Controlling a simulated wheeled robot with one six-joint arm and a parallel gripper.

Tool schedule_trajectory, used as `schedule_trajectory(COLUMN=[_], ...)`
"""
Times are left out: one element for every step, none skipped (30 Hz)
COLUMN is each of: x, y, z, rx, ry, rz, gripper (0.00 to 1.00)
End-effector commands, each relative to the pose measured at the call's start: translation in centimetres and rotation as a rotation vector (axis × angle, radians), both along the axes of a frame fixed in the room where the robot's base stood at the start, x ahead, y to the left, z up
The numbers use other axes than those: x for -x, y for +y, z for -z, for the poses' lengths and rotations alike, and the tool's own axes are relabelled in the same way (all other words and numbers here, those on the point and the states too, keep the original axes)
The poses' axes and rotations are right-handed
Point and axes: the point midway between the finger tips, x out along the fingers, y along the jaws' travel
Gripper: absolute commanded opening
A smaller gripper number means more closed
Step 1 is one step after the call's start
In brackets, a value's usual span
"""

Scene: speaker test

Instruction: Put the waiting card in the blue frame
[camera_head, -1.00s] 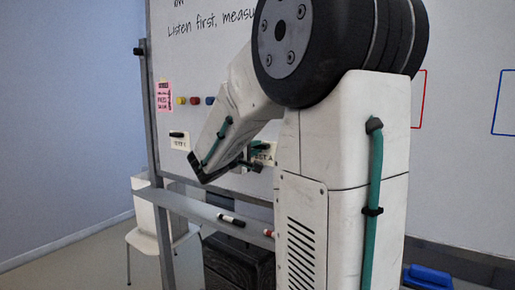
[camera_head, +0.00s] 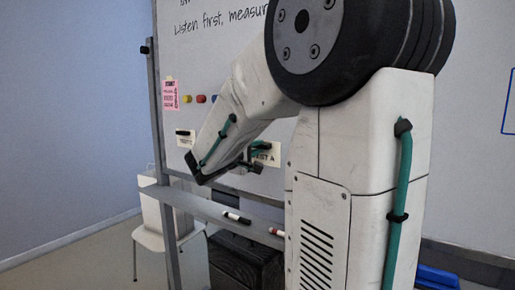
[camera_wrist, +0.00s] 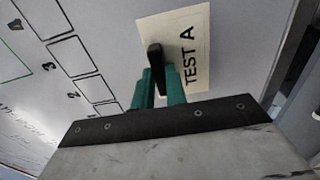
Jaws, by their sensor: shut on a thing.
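A cream card (camera_wrist: 190,48) marked "TEST A" lies against or close to the whiteboard, with a black handle (camera_wrist: 155,56) on it. My gripper (camera_wrist: 158,80) has green fingers shut on that handle. The card also shows in the head view (camera_head: 273,156), partly behind my gripper (camera_head: 250,160). A second cream card (camera_head: 185,134) with a black handle is on the board further left; its text is too small to read. Part of the blue frame (camera_head: 504,108) shows at the right edge of the head view.
The whiteboard (camera_head: 225,70) carries a pink note (camera_head: 170,96) and small coloured magnets (camera_head: 201,99). Its ledge (camera_head: 205,208) holds markers. A white chair (camera_head: 150,238) and a dark box (camera_head: 245,262) stand below. Numbered boxes (camera_wrist: 70,56) and part of a green frame (camera_wrist: 12,45) show in the wrist view.

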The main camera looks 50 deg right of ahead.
Motion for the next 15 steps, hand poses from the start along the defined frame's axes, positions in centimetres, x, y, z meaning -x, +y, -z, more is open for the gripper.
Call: schedule_trajectory(x=[0.0, 0.0, 0.0, 0.0, 0.0, 0.0, 0.0, 0.0, 0.0, 0.1, 0.1, 0.1, 0.1, 0.1, 0.1], y=[0.2, 0.3, 0.4, 0.5, 0.6, 0.7, 0.8, 0.9, 1.0, 1.1, 1.2, 1.3, 1.4, 1.5, 1.6], z=[0.0, 0.0, 0.0, 0.0, 0.0, 0.0, 0.0, 0.0, 0.0, 0.0, 0.0, 0.0, 0.0, 0.0, 0.0], rx=[0.0, 0.001, 0.001, 0.001, 0.001, 0.001, 0.001, 0.001, 0.001, 0.001, 0.001, 0.0, 0.0, 0.0, 0.0], ry=[0.0, 0.0, 0.0, 0.0, 0.0, 0.0, 0.0, 0.0, 0.0, 0.0, 0.0, 0.0, 0.0, 0.0, 0.0], rz=[-0.001, -0.001, -0.001, -0.001, -0.001, -0.002, -0.002, -0.002, -0.002, -0.002, -0.002, -0.002, -0.002, -0.002, -0.002], gripper=[0.0, 0.0, 0.0, 0.0, 0.0, 0.0, 0.0, 0.0, 0.0, 0.0, 0.0, 0.0, 0.0, 0.0, 0.0])
